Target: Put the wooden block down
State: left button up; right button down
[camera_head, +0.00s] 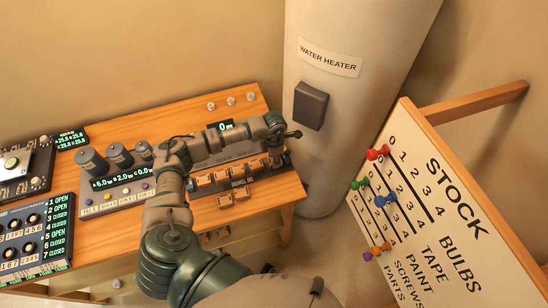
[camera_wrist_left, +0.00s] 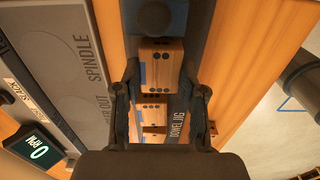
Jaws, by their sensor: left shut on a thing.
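My left arm reaches over the bench, and its gripper (camera_head: 286,138) is near the right end of the dowel jig (camera_head: 243,182). In the left wrist view, the left gripper (camera_wrist_left: 160,76) is shut on a wooden block (camera_wrist_left: 163,52) with black dots and a blue patch. In the head view I cannot pick out the held block. More dotted wooden blocks (camera_wrist_left: 154,110) show behind it, near the DOWEL JIG label (camera_wrist_left: 178,130). I cannot tell whether the held block touches the jig. My right gripper is not in view.
The wooden bench (camera_head: 130,262) holds a panel with dark knobs (camera_head: 120,155) and switch panels at the left. The water heater (camera_head: 340,100) stands close behind the bench's right end. A STOCK pegboard (camera_head: 440,220) leans at the right.

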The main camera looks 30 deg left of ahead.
pick_arm(q)
jog(key=shift+a+f, duration=0.1)
jog(key=shift+a, duration=0.25)
jog(key=o, duration=0.6)
jog(key=shift+a+f, duration=0.15)
jog(key=shift+a, duration=0.05)
jog(key=o, duration=0.5)
jog(key=shift+a, duration=0.2)
jog(key=shift+c, duration=0.2)
jog(key=shift+d, duration=0.35)
jog(key=shift+d+r, duration=0.15)
jog(key=shift+r, duration=0.35)
notch_tip(320, 180, up, 5)
jog(key=shift+w+b, duration=0.1)
jog(key=shift+b, duration=0.25)
notch_tip(320, 180, up, 6)
jog(key=shift+r, duration=0.15)
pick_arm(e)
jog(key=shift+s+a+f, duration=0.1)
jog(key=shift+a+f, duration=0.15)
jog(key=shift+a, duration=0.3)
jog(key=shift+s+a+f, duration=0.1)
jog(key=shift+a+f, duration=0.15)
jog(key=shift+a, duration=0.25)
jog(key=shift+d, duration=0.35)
